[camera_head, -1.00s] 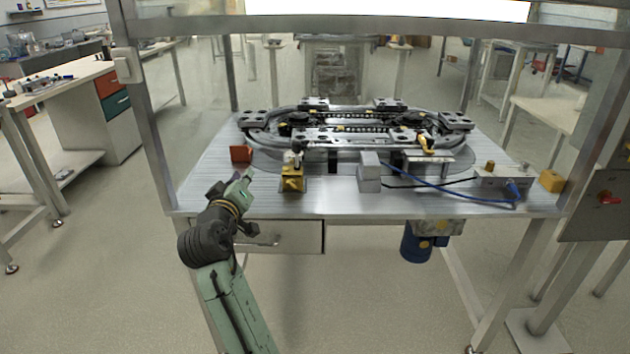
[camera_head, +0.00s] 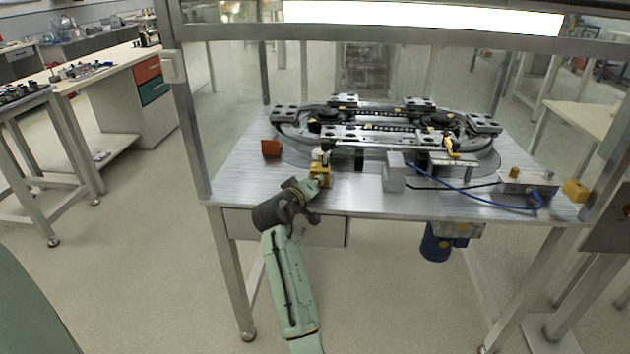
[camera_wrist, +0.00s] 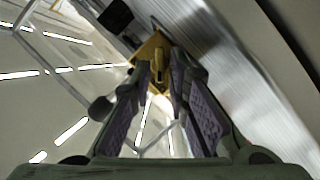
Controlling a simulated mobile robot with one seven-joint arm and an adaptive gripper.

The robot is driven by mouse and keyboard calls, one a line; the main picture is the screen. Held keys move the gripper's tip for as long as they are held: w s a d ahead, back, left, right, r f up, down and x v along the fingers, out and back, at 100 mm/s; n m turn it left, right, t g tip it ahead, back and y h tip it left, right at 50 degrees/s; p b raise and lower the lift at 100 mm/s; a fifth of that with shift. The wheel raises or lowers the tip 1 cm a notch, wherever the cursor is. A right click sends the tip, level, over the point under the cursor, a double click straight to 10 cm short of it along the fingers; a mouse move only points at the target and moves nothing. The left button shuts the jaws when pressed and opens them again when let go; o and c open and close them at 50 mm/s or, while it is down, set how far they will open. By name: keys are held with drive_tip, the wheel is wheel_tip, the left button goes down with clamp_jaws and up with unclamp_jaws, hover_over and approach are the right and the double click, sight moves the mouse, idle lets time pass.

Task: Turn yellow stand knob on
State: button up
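The yellow stand (camera_head: 321,171) is near the front edge of the table, with a dark and white piece on top. It also shows in the wrist view (camera_wrist: 153,48), at the top middle, with a dark slot-like detail on its face. I cannot clearly tell the knob from the stand. My gripper (camera_head: 314,186) is at the front of the stand, low by the table edge. In the wrist view my gripper (camera_wrist: 161,68) has its two fingers apart, with the lower part of the stand showing between and beyond the tips. I cannot tell whether they touch it.
The oval ring track (camera_head: 385,130) fills the back of the table (camera_head: 240,180). A grey box (camera_head: 394,178) and blue cable (camera_head: 470,194) lie right. A metal post (camera_head: 190,110) rises at the table's left.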

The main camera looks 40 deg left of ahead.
drive_tip(key=shift+w, duration=0.2)
clamp_jaws()
drive_tip(key=shift+f, duration=0.1)
